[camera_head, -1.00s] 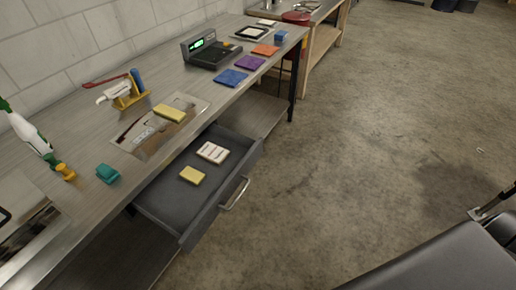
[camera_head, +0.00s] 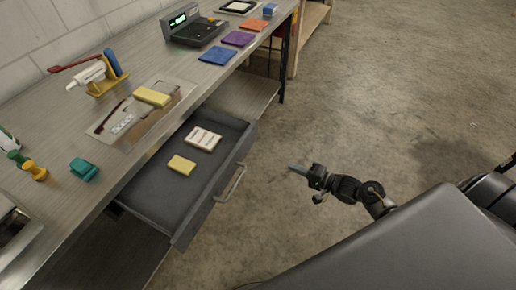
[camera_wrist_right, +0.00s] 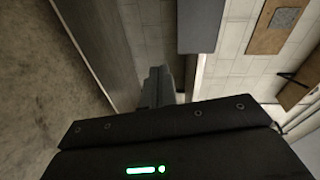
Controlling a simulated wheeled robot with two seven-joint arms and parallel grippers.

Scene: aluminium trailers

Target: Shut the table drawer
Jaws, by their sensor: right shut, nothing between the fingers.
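The table drawer (camera_head: 150,204) is pulled out from under the grey worktop (camera_head: 85,211) in the head view. Its front carries a metal bar handle (camera_head: 230,183). Inside lie a yellow block (camera_head: 181,165) and a white labelled pack (camera_head: 203,139). My right gripper (camera_head: 292,168) is shut and empty, to the right of the handle, apart from it, above the floor. The right wrist view shows dark gripper parts in front and grey panels beyond; I cannot tell for sure which is the drawer. My left gripper is not in view.
On the worktop stand a teal block (camera_head: 83,170), a yellow sponge-like block (camera_head: 152,97), a scale (camera_head: 194,29) and coloured cloths such as a blue one (camera_head: 217,56). A lower shelf (camera_head: 243,96) runs beneath. The floor (camera_head: 350,90) right of the drawer is clear.

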